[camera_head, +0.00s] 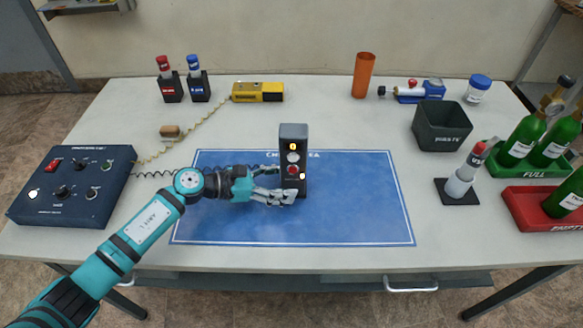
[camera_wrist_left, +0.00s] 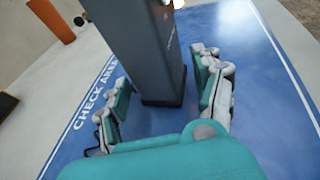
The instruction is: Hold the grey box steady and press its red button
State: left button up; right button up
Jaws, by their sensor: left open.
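The grey box (camera_head: 293,140) stands upright on the blue check-area mat (camera_head: 360,215), and its front carries a red button (camera_head: 292,170) and small yellow and white lights. My left gripper (camera_head: 286,183) is at the box's lower left, its fingers spread around the lower part. In the left wrist view the dark grey box (camera_wrist_left: 146,50) rises between the open fingers of the left gripper (camera_wrist_left: 160,105); I cannot tell whether they touch it. The right gripper is not seen.
A dark blue control panel (camera_head: 75,185) with knobs is at left. A yellow device (camera_head: 258,92) with a coiled cord lies behind. An orange cup (camera_head: 363,75), a dark bin (camera_head: 442,125) and green bottles (camera_head: 525,140) stand at right. The mat right of the box is clear.

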pick_arm(q)
jog(key=shift+x, duration=0.8)
jog(key=shift+w+d+b, duration=0.15)
jog(key=shift+d+b, duration=0.05)
jog(key=shift+b, duration=0.1)
jog(key=c, duration=0.8)
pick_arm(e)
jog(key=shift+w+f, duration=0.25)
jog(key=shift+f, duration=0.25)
pick_arm(q)
jog(key=shift+f, duration=0.1)
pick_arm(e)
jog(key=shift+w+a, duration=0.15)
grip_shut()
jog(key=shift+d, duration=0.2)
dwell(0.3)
